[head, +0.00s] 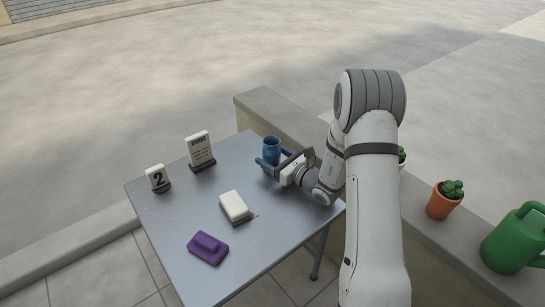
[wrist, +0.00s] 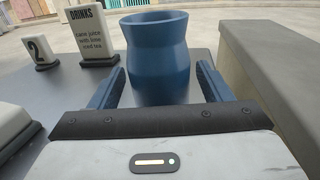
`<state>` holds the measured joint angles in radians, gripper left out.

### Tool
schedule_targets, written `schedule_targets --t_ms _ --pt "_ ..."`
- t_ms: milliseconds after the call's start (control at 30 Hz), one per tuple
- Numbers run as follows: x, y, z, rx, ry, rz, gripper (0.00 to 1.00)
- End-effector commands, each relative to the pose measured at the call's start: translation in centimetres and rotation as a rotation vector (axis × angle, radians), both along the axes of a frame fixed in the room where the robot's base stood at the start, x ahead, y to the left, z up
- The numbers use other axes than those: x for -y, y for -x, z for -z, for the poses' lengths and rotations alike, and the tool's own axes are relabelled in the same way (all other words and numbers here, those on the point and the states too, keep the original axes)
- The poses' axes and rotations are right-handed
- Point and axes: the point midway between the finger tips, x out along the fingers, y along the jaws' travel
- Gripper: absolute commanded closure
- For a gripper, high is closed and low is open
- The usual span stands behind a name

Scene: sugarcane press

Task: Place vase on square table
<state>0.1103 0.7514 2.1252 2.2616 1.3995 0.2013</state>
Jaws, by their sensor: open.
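The blue vase (head: 272,149) stands upright on the grey square table (head: 185,207), near its right back edge by the low wall. In the wrist view the vase (wrist: 157,58) is straight ahead, its base hidden low between the fingers. My gripper (head: 268,163) is low over the table with its blue fingers open. In the wrist view one finger of my gripper (wrist: 158,88) is on each side of the vase, with a gap visible on both sides. The fingers do not appear to grip it.
A drinks sign (head: 200,150), a number 2 sign (head: 158,178), a white block-like item (head: 235,207) and a purple brush-like item (head: 208,248) are on the table. A low wall (head: 285,124) runs along the right, bearing a potted plant (head: 444,200) and a green watering can (head: 512,240).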

Motion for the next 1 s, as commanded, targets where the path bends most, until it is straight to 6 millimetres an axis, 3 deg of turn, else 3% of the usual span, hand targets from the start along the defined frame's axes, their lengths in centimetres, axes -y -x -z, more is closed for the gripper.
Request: schedule_targets --t_ms 267,700,900,1000 --pt "0.5 0.4 -0.4 -0.002 0.001 0.003 0.28" --pt "6.6 6.9 -0.5 -0.003 -0.002 0.005 0.28" --pt "8.0 8.5 -0.4 0.0 0.0 0.0 0.28" --pt "7.5 9.1 -1.0 0.009 0.015 -0.036 0.28"
